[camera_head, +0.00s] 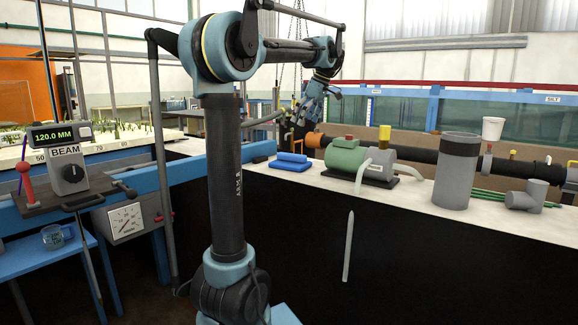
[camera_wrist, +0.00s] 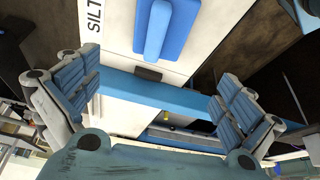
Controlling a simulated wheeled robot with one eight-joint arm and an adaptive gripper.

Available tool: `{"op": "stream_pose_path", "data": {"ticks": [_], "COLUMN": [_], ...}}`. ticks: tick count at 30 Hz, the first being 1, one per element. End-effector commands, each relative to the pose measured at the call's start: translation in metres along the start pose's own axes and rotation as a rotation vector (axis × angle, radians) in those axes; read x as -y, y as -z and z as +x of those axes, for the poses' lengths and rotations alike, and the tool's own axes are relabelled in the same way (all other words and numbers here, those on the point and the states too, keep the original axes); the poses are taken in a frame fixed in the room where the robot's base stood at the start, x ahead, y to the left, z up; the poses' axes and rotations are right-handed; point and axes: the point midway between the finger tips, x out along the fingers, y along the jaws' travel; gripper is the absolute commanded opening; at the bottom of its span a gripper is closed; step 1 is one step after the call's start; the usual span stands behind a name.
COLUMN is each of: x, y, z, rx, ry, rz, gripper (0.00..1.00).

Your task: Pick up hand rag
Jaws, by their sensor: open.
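The hand rag looks to be the blue folded piece (camera_head: 290,162) on the pale counter top, with a raised roll on a flat layer. In the wrist view the blue piece (camera_wrist: 178,35) lies at the top middle, cut off by the frame's top edge. My gripper (camera_head: 318,100) is raised above and a little right of it in the head view. In the wrist view my gripper (camera_wrist: 155,98) has its two ribbed fingers wide apart, with nothing between them. The blue piece lies beyond the fingertips, apart from them.
A green and grey pump (camera_head: 376,165) stands right of the blue piece, then a grey cylinder (camera_head: 457,172) and a grey pipe elbow (camera_head: 527,196). A dark pipe (camera_head: 420,158) runs behind them. A BEAM meter box (camera_head: 70,172) stands at left.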

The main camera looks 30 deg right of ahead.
Motion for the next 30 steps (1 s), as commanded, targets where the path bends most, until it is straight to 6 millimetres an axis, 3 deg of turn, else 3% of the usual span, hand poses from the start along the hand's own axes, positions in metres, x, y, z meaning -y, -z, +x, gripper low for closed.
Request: {"op": "stream_pose_path", "data": {"ticks": [5, 21, 30], "x": [-0.003, -0.002, -0.002], "y": [-0.002, -0.002, -0.003], "z": [0.016, 0.107, 0.126], "rx": [-0.003, -0.002, -0.002], "ry": [-0.001, -0.001, -0.001], "rz": [-0.006, -0.005, -0.004], "gripper": [1.00, 1.00, 1.00]}}
